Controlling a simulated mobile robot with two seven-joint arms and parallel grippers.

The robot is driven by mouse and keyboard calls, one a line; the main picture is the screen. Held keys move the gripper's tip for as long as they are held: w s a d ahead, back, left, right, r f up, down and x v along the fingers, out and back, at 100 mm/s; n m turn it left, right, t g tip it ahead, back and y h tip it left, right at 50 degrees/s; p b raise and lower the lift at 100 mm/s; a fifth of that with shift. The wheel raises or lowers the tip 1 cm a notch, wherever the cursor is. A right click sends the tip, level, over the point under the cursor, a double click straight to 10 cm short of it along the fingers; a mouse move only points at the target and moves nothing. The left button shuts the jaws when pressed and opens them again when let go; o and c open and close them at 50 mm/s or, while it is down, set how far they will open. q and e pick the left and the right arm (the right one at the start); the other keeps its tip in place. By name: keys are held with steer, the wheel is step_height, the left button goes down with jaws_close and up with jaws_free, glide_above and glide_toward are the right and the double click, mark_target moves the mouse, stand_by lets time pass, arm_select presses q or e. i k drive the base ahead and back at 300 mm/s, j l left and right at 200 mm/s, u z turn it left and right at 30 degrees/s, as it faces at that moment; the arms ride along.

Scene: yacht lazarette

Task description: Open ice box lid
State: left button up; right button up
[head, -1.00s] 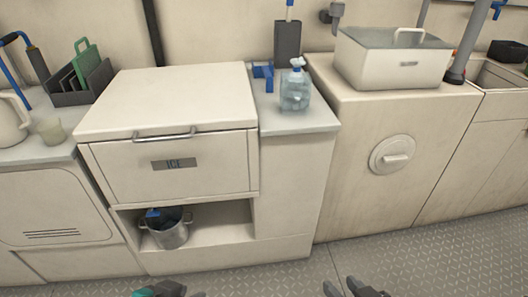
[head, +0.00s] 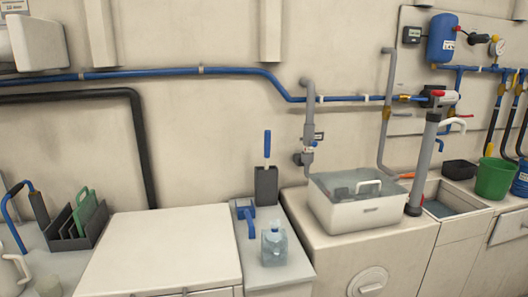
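The ice box lid (head: 163,250) is a flat cream panel at the lower left of the head view. It lies flat and looks closed. Its front edge and part of the handle bar (head: 190,292) show at the bottom edge of the picture. The ICE label and the front of the box are out of frame. Neither gripper is in view.
A spray bottle (head: 274,246) and a blue tool (head: 247,219) stand on the counter right of the lid. A dark rack (head: 77,227) and a jug (head: 12,272) stand left. A white bin (head: 360,210) sits further right. Pipes (head: 180,72) cross the wall behind.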

mark_target(151, 253)
steer(key=j+u, duration=0.25)
steer(key=u, duration=0.25)
steer(key=i+j+u, duration=0.1)
steer(key=u, duration=0.4)
steer(key=i+j+u, duration=0.15)
steer(key=j+u, duration=0.15)
steer(key=u, duration=0.15)
